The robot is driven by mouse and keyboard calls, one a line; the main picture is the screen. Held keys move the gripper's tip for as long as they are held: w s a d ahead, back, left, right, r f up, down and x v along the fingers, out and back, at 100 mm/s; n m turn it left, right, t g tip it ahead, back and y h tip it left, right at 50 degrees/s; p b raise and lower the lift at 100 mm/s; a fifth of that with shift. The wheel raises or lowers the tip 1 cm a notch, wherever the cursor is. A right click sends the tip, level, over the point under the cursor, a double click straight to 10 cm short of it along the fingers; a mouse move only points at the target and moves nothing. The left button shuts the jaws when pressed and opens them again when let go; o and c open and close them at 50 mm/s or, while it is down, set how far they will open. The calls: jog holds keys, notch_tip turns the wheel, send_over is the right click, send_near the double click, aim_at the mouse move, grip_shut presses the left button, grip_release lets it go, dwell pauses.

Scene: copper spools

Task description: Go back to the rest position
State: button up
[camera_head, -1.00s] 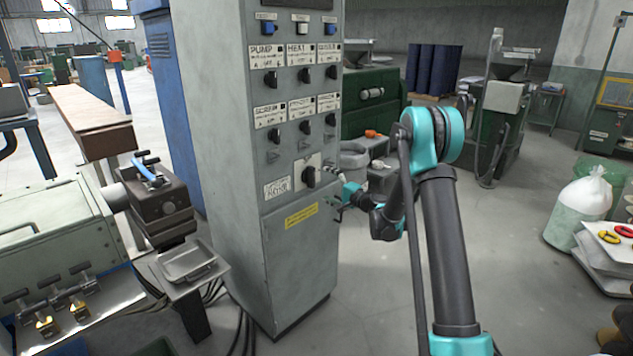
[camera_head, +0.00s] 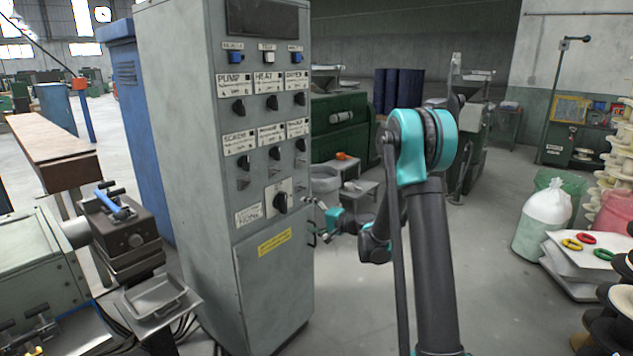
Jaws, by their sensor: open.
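My teal and dark arm reaches away from me over the floor. Its end, my gripper (camera_head: 315,222), is small in the picture, at the right edge of the grey control cabinet (camera_head: 255,305). The gripper's thin dark fingers are spread apart, with nothing visible between them. I cannot tell whether a finger touches the cabinet. The large dark rotary knob (camera_head: 281,202) on the cabinet front is just to the left of the gripper, apart from it.
A machine with a metal tray (camera_head: 157,297) stands at left. Green machinery (camera_head: 338,128) and a low grey stool (camera_head: 357,190) are behind the arm. Floor between is clear.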

jog(key=s+d+f+n+g+h, duration=0.1)
jog(key=s+d+f+n+h, duration=0.1)
jog(key=s+d, duration=0.5)
jog(key=s+d+f+n+g+h, duration=0.1)
jog(key=s+d+h, duration=0.5)
jog(key=s, duration=1.4)
jog(key=s+d+f+n+g+h, duration=0.2)
jog(key=s+d+f+h, duration=0.3)
jog(key=s+d, duration=0.5)
jog(key=s+g, duration=0.1)
jog(key=s, duration=0.2)
jog(key=shift+s+d+f+n, duration=0.15)
jog(key=shift+d+f+n, duration=0.05)
jog(key=shift+f+n, duration=0.15)
